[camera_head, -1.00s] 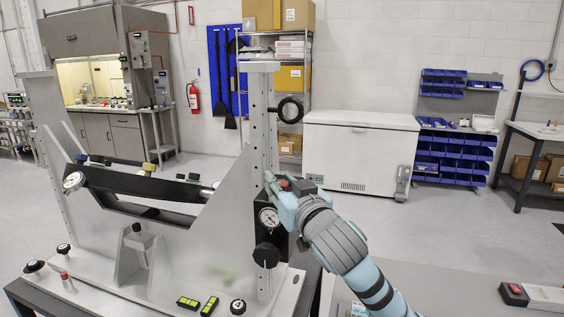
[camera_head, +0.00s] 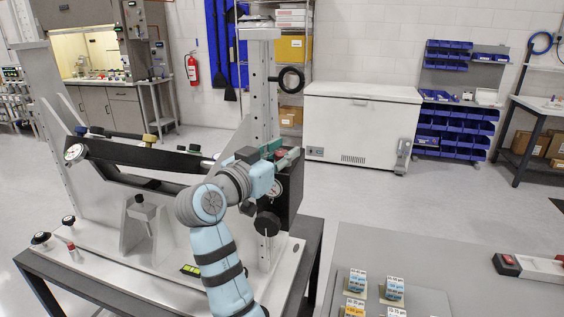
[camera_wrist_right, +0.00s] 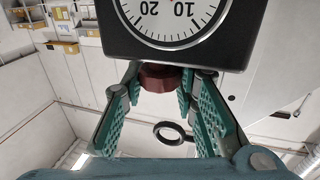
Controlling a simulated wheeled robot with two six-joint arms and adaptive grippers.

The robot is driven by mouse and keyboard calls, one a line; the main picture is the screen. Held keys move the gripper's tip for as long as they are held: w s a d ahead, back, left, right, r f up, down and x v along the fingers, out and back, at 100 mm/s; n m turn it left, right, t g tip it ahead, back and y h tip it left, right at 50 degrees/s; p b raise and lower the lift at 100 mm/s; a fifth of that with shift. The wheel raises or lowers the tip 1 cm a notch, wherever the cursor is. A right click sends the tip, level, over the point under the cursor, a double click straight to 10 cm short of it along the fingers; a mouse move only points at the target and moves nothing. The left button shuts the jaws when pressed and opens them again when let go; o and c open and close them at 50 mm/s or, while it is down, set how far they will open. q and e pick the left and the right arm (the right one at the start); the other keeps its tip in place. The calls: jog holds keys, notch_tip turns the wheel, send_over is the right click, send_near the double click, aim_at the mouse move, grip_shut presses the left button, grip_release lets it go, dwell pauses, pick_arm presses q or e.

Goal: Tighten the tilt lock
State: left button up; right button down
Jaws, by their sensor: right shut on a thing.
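The mirror fixture has a perforated upright post (camera_head: 263,95) with a black block (camera_head: 291,198) on it. The block carries a round white gauge (camera_head: 277,188), and a black knob (camera_head: 267,222) sits below. A dark red knob (camera_wrist_right: 160,76) projects from the block, beside the large dial (camera_wrist_right: 170,15) in the right wrist view. My right gripper (camera_head: 281,153) is at the block's top, its green-padded fingers on either side of the red knob. It is shut on that knob. In the head view the gripper mostly hides the knob. My left gripper is out of view.
A long black bar (camera_head: 135,157) with a gauge (camera_head: 74,153) spans the fixture's left part. A black ring (camera_head: 291,79) stands out from the post. Small labelled boxes (camera_head: 393,288) and a red-ended device (camera_head: 510,264) lie on the grey table (camera_head: 450,290) at right.

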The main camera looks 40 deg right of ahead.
aim_at(282, 152)
jog(key=m+g+h+b, duration=0.1)
jog(key=m+g, duration=0.3)
jog(key=g, duration=0.2)
jog(key=shift+m+g, duration=1.2)
jog(key=shift+g, duration=0.7)
jog(key=shift+g+y, duration=0.3)
jog(key=shift+f, duration=0.1)
jog(key=c, duration=1.2)
grip_release()
jog(key=shift+c, duration=0.2)
jog(key=shift+d, duration=0.1)
notch_tip(282, 152, up, 10)
jog(key=shift+r, duration=0.1)
